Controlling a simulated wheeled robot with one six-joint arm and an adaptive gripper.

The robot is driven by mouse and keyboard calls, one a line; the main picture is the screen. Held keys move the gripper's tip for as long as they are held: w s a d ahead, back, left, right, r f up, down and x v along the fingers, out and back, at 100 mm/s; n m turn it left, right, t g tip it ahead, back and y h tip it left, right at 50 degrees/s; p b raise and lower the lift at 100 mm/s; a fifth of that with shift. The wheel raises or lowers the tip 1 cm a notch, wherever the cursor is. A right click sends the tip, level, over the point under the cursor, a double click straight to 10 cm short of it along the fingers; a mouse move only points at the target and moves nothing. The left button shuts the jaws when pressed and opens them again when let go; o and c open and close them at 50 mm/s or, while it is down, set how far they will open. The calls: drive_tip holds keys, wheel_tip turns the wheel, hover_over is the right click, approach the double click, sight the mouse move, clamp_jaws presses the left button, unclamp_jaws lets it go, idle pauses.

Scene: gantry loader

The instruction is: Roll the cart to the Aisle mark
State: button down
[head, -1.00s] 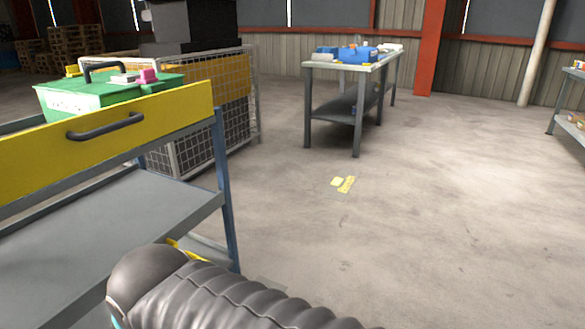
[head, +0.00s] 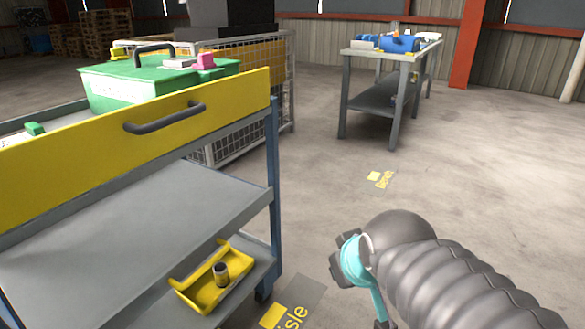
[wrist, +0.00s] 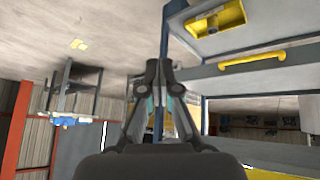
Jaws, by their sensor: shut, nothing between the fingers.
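The cart fills the left of the head view, with a yellow end panel (head: 60,160), a dark handle (head: 165,118) and grey shelves (head: 130,235). The Aisle mark (head: 292,312), a grey floor patch with yellow lettering, lies by the cart's near right leg, partly cut off by the frame's bottom edge. In the wrist view, which is upside down, my gripper (wrist: 160,68) is shut and empty, with the cart beside and beyond it. In the head view my arm is right of the cart, apart from the handle; the fingertips are not clear there.
A green box (head: 150,85) sits on the cart top, and a yellow tray (head: 205,300) holding a small dark cylinder sits on its lower shelf. A wire cage (head: 240,140) stands behind. A workbench (head: 372,95) and the Bench mark (head: 380,179) lie beyond. The floor at right is clear.

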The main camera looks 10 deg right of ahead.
drive_tip(key=w+a+f+n+t+y+b, duration=0.1)
drive_tip(key=w+a+n+t, duration=0.3)
drive_tip(key=w, duration=0.6)
drive_tip(key=w+a+n+t+b, duration=0.2)
drive_tip(key=w+n, duration=0.3)
drive_tip(key=w, duration=0.5)
drive_tip(key=n+t, duration=0.5)
drive_tip(key=n, duration=0.3)
approach(269, 162)
drive_tip(key=w+a, duration=0.2)
drive_tip(key=a, duration=0.1)
drive_tip(key=w+d, duration=0.2)
drive_tip(key=w, duration=0.1)
drive_tip(key=shift+d+r+b, duration=0.1)
drive_tip(key=shift+b, duration=0.2)
drive_tip(key=shift+w+d, duration=0.35)
drive_tip(key=shift+w, duration=0.15)
drive_tip(key=shift+a, duration=0.1)
